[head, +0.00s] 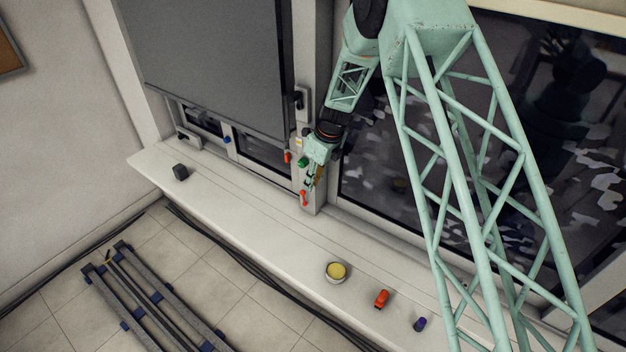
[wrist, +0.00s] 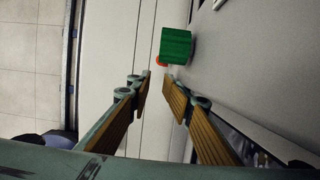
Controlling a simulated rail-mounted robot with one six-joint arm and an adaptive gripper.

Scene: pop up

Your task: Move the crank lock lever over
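My gripper (head: 308,183) hangs at the post between the grey shutter and the dark window, above the white sill. In the wrist view the gripper (wrist: 157,79) is open, with two wood-faced fingers and nothing between them. A green block-like part (wrist: 177,44) sits just beyond the fingertips, to the right; in the head view a green part (head: 302,161) is on the post. A red lever-like part (head: 303,198) is just below the gripper, and an orange-red part (head: 287,157) is left of the green one. Which one is the crank lock lever I cannot tell.
A black handle (head: 297,100) is on the frame beside the shutter (head: 215,60). On the sill (head: 240,225) are a black cube (head: 180,172), a round yellow-topped tin (head: 336,272), a red item (head: 381,299) and a purple item (head: 420,324). The sill between cube and tin is clear.

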